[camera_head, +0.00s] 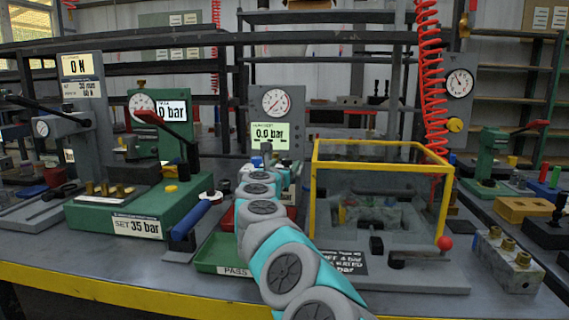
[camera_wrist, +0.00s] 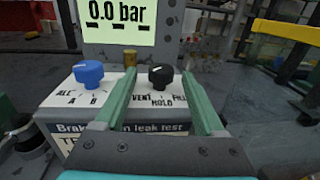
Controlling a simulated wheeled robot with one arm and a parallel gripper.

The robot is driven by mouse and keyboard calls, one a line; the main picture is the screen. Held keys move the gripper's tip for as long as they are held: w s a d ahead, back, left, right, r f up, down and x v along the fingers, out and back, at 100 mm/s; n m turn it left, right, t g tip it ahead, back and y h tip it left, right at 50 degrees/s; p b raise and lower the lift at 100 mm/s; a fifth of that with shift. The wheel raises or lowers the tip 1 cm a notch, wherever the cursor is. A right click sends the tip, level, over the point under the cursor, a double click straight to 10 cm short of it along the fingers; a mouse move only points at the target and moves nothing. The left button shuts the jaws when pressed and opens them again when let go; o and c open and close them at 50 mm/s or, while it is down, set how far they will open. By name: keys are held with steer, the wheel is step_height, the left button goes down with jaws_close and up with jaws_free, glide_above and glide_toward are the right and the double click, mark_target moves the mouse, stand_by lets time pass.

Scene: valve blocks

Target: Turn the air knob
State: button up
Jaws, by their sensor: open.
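The air knob (camera_wrist: 161,76) is a black round knob on the leak test box, in the wrist view. The words VENT, HOLD and FILL stand around its near side. A small pale mark shows on its top; which word it points to I cannot tell. My gripper (camera_wrist: 158,84) is open, with one green finger on each side of the knob. Whether either finger touches it I cannot tell. A blue knob (camera_wrist: 89,72) marked ALL, A and B sits left of the left finger. In the head view my arm hides the air knob.
The box's display (camera_head: 270,134) reads 0.0 bar, below a round dial (camera_head: 276,102). A yellow-framed clear guard (camera_head: 317,190) stands close on the right. A green PASS tray (camera_head: 213,252) lies in front.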

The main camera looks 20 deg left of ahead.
steer(key=shift+c, duration=0.3)
jaws_close()
stand_by(0.4)
